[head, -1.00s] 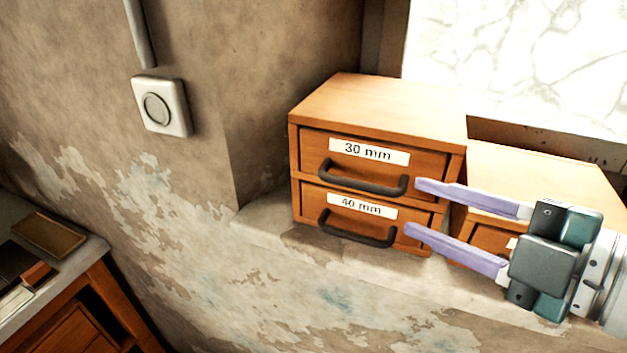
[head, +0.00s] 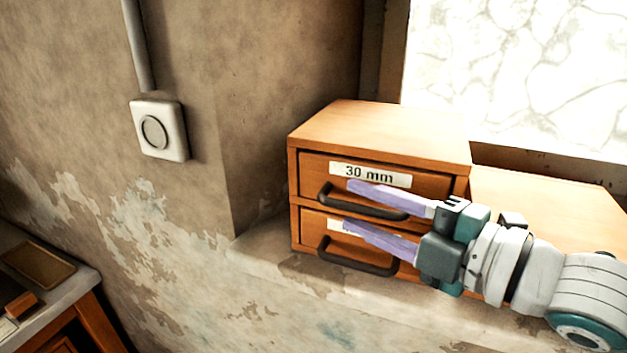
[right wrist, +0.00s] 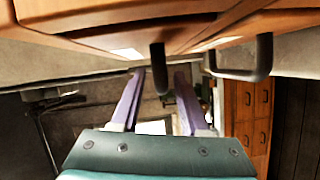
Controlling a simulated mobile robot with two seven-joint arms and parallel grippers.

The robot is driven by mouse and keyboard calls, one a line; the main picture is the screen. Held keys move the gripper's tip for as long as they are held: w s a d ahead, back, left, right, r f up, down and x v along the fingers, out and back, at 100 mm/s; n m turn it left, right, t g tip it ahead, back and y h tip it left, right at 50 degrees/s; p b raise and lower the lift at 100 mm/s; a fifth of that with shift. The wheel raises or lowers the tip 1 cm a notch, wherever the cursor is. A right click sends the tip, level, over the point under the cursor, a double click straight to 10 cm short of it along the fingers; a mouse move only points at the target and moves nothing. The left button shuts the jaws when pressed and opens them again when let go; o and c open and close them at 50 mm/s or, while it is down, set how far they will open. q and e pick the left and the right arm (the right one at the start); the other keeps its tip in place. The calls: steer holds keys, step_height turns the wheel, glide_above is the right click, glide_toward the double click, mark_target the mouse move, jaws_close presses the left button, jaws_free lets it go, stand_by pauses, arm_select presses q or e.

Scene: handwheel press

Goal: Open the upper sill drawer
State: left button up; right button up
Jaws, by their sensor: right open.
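The upper drawer (head: 315,172), labelled 30 mm, is in a wooden cabinet on the sill and looks shut. Its dark bar handle (head: 362,203) runs across the front. My right gripper (head: 348,204) is open and comes in from the right. In the head view its purple fingers lie above and below this handle, partly covering the label and drawer front. In the right wrist view a dark handle (right wrist: 158,70) shows between the open fingers (right wrist: 157,90); contact cannot be told. My left gripper is not in view.
The lower drawer's handle (head: 355,262) is just below my lower finger, its label mostly hidden. A second wooden cabinet (head: 545,190) stands to the right, behind my arm. A wall switch (head: 160,130) and a bench (head: 70,278) are at left.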

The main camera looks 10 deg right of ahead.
steer(key=shift+w+a, duration=0.1)
steer(key=shift+w, duration=0.1)
jaws_close()
stand_by(0.3)
stand_by(1.1)
